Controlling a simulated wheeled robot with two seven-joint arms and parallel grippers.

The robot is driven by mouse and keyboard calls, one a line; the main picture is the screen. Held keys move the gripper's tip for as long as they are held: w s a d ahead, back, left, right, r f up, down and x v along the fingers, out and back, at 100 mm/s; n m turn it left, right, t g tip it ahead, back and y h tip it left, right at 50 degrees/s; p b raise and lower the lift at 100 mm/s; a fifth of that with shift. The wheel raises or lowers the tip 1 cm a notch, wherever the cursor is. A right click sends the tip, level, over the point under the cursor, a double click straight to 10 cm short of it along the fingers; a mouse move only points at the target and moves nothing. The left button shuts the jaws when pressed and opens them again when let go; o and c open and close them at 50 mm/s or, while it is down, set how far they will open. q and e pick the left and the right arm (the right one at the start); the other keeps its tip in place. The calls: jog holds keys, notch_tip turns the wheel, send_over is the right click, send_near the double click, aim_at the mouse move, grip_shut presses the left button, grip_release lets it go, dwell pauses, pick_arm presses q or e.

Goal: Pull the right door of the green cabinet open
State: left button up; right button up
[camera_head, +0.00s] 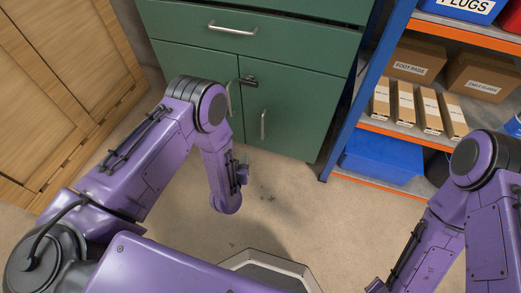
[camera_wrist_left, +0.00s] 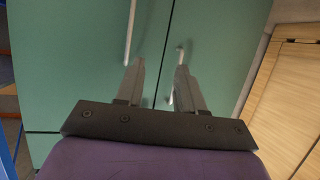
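The green cabinet (camera_head: 250,52) stands ahead with its doors shut. Its right door (camera_head: 290,110) has an upright metal handle (camera_head: 263,124); in the left wrist view, which looks upside down, this handle (camera_wrist_left: 131,30) is on the left. The left door's handle (camera_head: 229,100) is partly behind my left arm. My left gripper (camera_wrist_left: 160,66) is open and empty, its fingers pointing towards the doors. The right door's handle appears beside the left-hand fingertip, with no visible grip on it. My right gripper is not visible.
A dark latch-like part (camera_head: 249,81) sits at the doors' top edge. A shelf with an orange edge (camera_head: 395,135) and blue post, boxes (camera_head: 430,110) and a blue bin (camera_head: 382,157) stands right. Floor (camera_head: 285,200) before the doors is clear.

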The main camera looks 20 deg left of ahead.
pick_arm(q)
jog(key=w+d+f+t+b, duration=0.4)
jog(key=w+d+f+b, duration=0.15)
jog(key=w+b, duration=0.25)
jog(key=w+a+b, duration=0.2)
jog(key=w+b, duration=0.1)
jog(key=w, duration=0.7)
jog(key=shift+w+a+m+b, duration=0.25)
jog(key=shift+w+m+b, duration=0.05)
jog(key=shift+w+b, duration=0.05)
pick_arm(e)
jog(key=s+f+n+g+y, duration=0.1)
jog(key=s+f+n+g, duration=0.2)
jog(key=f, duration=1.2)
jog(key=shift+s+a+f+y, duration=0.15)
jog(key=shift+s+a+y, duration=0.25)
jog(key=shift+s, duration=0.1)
pick_arm(q)
jog(key=shift+r, duration=0.1)
jog(key=shift+c, duration=0.4)
grip_shut()
